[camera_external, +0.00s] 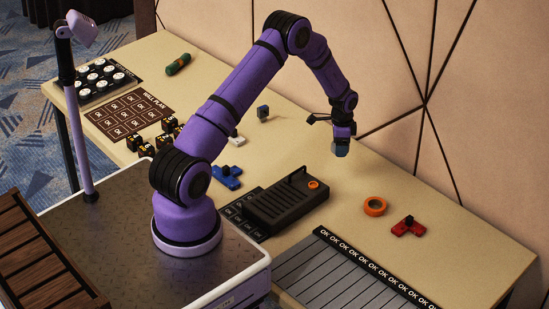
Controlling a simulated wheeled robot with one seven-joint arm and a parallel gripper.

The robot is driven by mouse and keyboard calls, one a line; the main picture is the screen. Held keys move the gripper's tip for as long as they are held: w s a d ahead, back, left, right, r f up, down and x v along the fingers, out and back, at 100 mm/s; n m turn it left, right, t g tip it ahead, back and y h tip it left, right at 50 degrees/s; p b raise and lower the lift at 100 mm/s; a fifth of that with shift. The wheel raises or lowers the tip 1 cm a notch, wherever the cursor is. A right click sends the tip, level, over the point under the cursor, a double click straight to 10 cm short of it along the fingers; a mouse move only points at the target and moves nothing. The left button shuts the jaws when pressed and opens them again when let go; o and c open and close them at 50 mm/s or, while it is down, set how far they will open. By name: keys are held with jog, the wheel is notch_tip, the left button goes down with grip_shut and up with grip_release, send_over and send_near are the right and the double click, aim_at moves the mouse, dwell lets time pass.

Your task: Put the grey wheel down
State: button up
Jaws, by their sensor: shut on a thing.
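My gripper (342,143) points down over the back part of the table, right of the middle. It is shut on a small dark blue-grey piece, which I take to be the grey wheel (341,150). The piece shows just below the fingers and looks held above the tabletop. The fingers are too small to make out, and how the wheel is turned cannot be told.
On the table (322,205) stand a black device (285,207) with an orange ring on it, an orange tape roll (374,206), a red piece (408,227), a blue piece (227,177) and a small dark grey block (263,112). A panelled wall (400,60) rises behind. Bare tabletop lies below my gripper.

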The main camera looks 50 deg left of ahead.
jog(key=shift+w+d+r, duration=0.15)
jog(key=shift+w+d, duration=0.2)
jog(key=shift+d, duration=0.2)
jog(key=shift+w+d+r, duration=0.1)
jog(key=shift+w+d, duration=0.25)
jog(key=shift+d, duration=0.2)
send_over(347, 175)
notch_tip(347, 175, down, 5)
jog(key=shift+f, duration=2.35)
jog(key=shift+f, duration=0.1)
jog(key=o, duration=1)
notch_tip(347, 175, up, 12)
jog(key=shift+r, duration=0.2)
